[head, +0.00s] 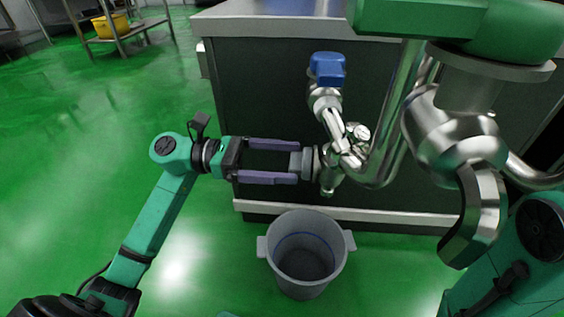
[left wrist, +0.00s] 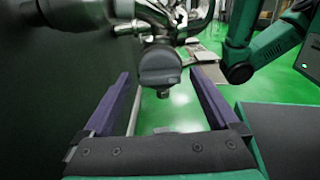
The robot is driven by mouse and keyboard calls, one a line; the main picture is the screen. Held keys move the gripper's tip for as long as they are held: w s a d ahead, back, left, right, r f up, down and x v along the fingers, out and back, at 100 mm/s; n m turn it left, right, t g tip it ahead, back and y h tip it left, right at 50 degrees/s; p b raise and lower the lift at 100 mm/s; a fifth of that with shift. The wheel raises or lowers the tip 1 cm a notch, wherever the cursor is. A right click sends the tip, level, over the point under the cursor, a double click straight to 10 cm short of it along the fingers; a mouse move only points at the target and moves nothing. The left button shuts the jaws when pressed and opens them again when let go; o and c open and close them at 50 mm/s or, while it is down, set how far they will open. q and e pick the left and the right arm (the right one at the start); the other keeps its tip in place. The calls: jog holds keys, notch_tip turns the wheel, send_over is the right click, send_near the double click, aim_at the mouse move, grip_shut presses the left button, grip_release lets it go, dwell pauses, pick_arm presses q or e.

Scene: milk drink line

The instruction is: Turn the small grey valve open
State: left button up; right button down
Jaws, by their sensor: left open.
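The small grey valve (head: 301,163) is a short grey knob on the side of the metal pipe fitting, in front of the dark cabinet. It also shows as a round-ended grey knob in the left wrist view (left wrist: 159,68). My left gripper (head: 297,161) points right at it with its purple fingers open. The fingertips reach the knob's outer end, one on each side, and I see no clear grip on it. In the left wrist view the knob lies between the open fingertips (left wrist: 158,76). My right gripper is not in view.
A grey bucket (head: 304,289) stands on the green floor below the valve. A blue-handled valve (head: 327,69) rises above it. Thick steel pipework (head: 442,125) stands close on the right. The grey-topped cabinet (head: 280,27) is behind.

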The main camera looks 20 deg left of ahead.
pick_arm(q)
jog(key=shift+c, duration=0.3)
jog(key=c, duration=1.3)
